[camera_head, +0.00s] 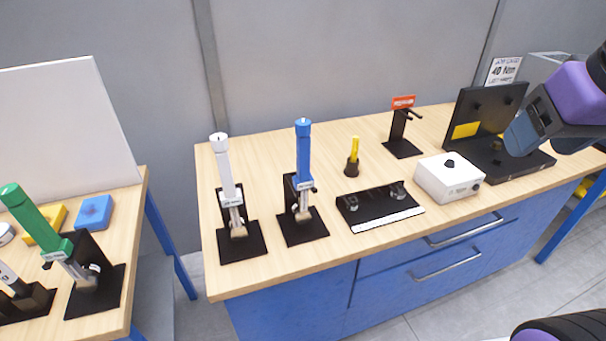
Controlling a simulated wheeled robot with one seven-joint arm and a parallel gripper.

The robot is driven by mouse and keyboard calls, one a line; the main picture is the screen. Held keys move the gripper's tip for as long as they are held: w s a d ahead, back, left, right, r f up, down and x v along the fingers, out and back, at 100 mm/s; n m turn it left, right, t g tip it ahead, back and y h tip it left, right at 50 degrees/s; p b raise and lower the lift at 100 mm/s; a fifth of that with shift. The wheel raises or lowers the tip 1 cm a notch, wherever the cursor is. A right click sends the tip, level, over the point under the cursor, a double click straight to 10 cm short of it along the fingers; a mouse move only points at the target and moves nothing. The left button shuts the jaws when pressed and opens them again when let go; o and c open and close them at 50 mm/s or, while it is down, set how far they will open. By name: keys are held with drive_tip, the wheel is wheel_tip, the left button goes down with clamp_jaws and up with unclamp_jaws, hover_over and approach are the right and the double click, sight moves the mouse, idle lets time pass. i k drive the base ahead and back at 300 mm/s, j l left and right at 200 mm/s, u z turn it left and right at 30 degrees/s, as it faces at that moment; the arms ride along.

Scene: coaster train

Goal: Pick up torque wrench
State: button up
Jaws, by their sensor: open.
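Several wrench-like tools with coloured handles stand in black holders, and I cannot tell from the picture which one is the torque wrench. One with a white handle (224,165) and one with a blue handle (303,150) stand nearly upright on the middle bench. One with a green handle (32,220) leans in a holder on the left table. Their metal lower ends sit in the holders. Part of my purple arm shows at the upper right, far to the right of these tools. I cannot make out my gripper's fingers.

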sight(303, 180)
drive_tip(key=j+z, duration=0.1)
drive_tip(key=j, duration=0.3)
drive_tip(key=k+j+z, duration=0.1)
drive_tip(key=j, duration=0.3)
drive_tip(key=j+z, duration=0.15)
drive_tip(key=j, duration=0.2)
drive_tip(key=k+j+z, duration=0.1)
drive_tip(key=j, duration=0.3)
drive_tip(key=k+j+z, duration=0.1)
drive_tip(key=j, duration=0.25)
drive_tip(key=k+j+z, duration=0.1)
drive_tip(key=j, duration=0.25)
drive_tip(key=k, duration=0.1)
